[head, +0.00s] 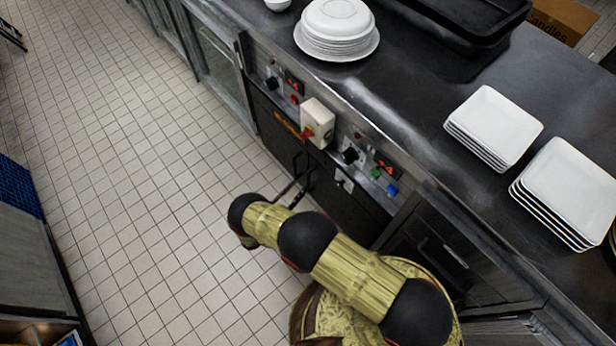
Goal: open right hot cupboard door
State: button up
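The hot cupboard's right door (345,208) is a dark panel below the control strip, partly hidden by my arm. It looks closed. The left door (275,128) is also dark and looks closed. Slim dark handles (299,163) show where the two doors meet. My arm reaches from the lower right across the front of the right door. Small dark and metallic parts (292,192) show just above the arm, close to the handles. They may be my gripper, but its fingers, and whether they touch a handle, cannot be made out.
Controls and a white switch box (317,122) stick out above the doors. The counter (420,110) carries a round plate stack (337,30), square plate stacks (493,125) and dark trays (465,15). Tiled floor (130,150) is clear at left. A grey unit (30,260) stands lower left.

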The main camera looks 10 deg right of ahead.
aim_at(307, 178)
jog(key=b+x, duration=0.1)
jog(key=x, duration=0.6)
jog(key=shift+w+d+b, duration=0.2)
jog(key=shift+w+b, duration=0.05)
jog(key=shift+b, duration=0.05)
jog(key=c, duration=0.8)
